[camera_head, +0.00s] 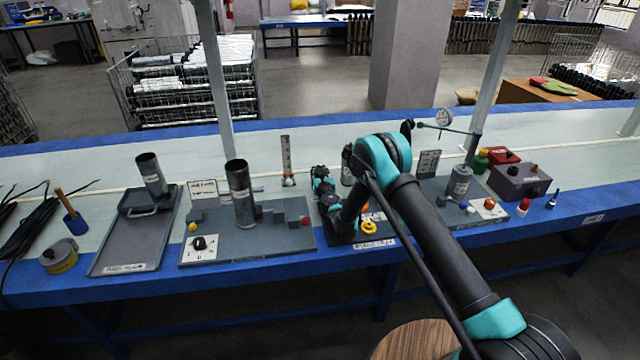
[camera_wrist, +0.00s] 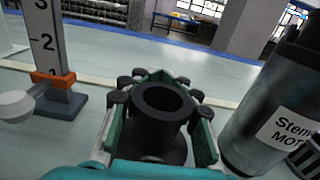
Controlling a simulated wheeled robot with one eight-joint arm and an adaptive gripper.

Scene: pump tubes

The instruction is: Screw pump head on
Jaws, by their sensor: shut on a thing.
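My gripper (camera_head: 321,178) is out over the middle of the bench, between an upright scale and a dark cylinder. In the wrist view my gripper's green and teal fingers (camera_wrist: 158,100) are on both sides of a dark hollow cylindrical piece (camera_wrist: 163,98), shut on it. The piece is upright with a round opening on top; I cannot tell if it is the pump head. Its lower part is partly hidden by the gripper. A tall grey tube (camera_head: 241,195) stands on the middle plate. Another tube (camera_head: 151,174) stands on the left tray.
The scale (camera_wrist: 48,45) with an orange slider is close on the left. A labelled motor cylinder (camera_wrist: 268,105) is close on the right. The middle plate (camera_head: 270,240) carries a knob and blocks. A grey control box (camera_head: 520,181) stands right. The bench's far strip is clear.

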